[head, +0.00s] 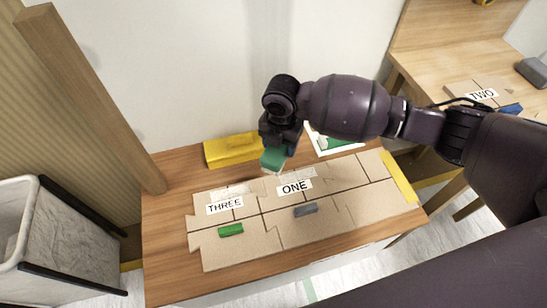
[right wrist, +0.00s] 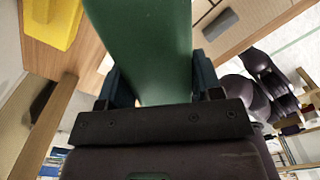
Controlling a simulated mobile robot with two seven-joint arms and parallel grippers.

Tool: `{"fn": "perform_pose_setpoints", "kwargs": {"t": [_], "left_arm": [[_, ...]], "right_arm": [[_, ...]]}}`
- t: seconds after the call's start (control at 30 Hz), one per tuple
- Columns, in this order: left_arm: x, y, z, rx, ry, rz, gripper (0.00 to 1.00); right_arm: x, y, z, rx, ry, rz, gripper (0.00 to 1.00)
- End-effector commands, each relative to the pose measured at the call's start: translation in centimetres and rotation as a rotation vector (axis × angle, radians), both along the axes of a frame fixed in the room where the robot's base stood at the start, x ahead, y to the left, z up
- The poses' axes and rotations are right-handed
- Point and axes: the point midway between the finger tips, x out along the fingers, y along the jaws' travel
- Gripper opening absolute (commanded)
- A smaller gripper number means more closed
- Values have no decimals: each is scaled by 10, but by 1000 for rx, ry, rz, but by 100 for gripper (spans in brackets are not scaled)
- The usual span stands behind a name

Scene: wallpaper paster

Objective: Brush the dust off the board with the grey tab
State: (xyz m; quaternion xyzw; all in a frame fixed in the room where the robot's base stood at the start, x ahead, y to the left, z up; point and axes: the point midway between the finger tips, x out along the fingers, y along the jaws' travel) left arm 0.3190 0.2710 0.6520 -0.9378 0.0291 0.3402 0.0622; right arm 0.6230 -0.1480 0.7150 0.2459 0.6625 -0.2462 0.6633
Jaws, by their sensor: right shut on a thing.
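The board marked ONE (head: 340,215) lies flat on the wooden table, with a grey tab (head: 306,209) on its front part. A grey tab also shows in the right wrist view (right wrist: 220,24). The board marked THREE (head: 225,255), with a green tab (head: 230,229), lies directly to its left. My right gripper (head: 280,142) is shut on a green brush (head: 274,160), which hangs over the back edge of the boards. The brush fills the middle of the right wrist view (right wrist: 150,45). I cannot make out dust clearly. My left gripper is not in view.
A yellow block (head: 232,150) and a white-framed green item (head: 338,143) are at the table's back. A wooden post (head: 90,95) and a bin (head: 70,240) stand left. A second table (head: 440,68) at right holds a board marked TWO (head: 478,92).

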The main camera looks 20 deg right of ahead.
Motion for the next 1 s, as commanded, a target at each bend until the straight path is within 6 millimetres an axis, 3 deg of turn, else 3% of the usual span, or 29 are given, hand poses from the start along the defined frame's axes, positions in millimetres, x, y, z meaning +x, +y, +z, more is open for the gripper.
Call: {"fn": "perform_pose_setpoints", "kwargs": {"t": [0.5, 0.7, 1.0], "left_arm": [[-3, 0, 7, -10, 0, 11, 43], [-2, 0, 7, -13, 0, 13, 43], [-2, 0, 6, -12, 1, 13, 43]], "right_arm": [[2, 18, -50, 1, -2, 748, 35], [1, 20, -58, 0, -1, 872, 35], [1, 20, -60, 0, -1, 890, 35]]}}
